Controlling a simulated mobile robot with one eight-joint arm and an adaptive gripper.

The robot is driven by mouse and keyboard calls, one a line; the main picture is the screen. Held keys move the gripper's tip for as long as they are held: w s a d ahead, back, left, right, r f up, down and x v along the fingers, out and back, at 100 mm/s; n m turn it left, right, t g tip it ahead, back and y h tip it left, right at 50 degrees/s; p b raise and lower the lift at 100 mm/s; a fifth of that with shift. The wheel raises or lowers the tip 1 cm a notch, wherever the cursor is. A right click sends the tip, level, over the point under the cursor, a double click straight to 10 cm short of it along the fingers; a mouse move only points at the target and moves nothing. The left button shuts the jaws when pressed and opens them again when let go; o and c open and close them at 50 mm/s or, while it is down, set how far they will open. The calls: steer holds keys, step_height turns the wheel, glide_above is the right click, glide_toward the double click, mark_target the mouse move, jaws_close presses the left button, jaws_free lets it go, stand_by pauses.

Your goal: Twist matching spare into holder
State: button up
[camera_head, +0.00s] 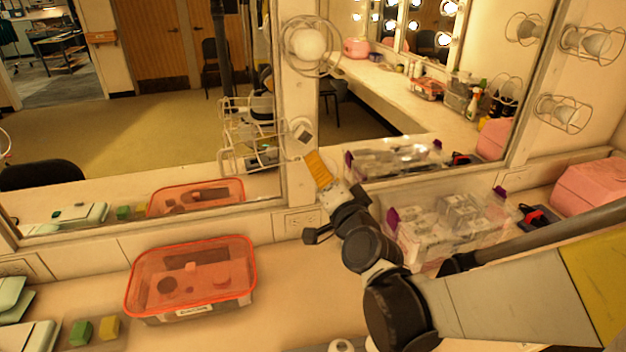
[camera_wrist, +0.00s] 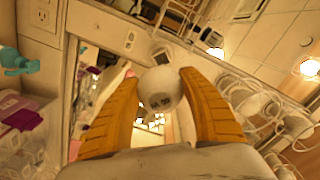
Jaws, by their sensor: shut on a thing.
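My gripper (camera_head: 315,160) has orange fingers and is raised against the narrow post between the two mirrors. In the wrist view my gripper (camera_wrist: 159,82) is shut on a white round bulb (camera_wrist: 159,92) with small dark print on its side. The bulb's far end points toward a pale fitting with a dark opening (camera_wrist: 162,56), on or near the post. I cannot tell whether the bulb touches the fitting. In the head view a small pale fitting with a grey square face (camera_head: 303,136) shows just beyond the fingertips. The held bulb is not clear there.
A caged bulb (camera_head: 306,44) sits higher on the post. Wire cages (camera_head: 250,140) stand left of the fingers. A clear box with purple latches (camera_head: 440,240) lies right, under my arm. A red-rimmed container (camera_head: 190,275) and green and yellow blocks (camera_head: 95,330) stand left.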

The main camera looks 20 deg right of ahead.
steer(key=shift+w+r, duration=0.2)
steer(key=shift+w, duration=0.1)
steer(key=w, duration=0.7)
steer(key=shift+b, duration=0.3)
steer(key=shift+w+b, duration=0.45)
steer(key=shift+w, duration=1.55)
stand_by(3.5)
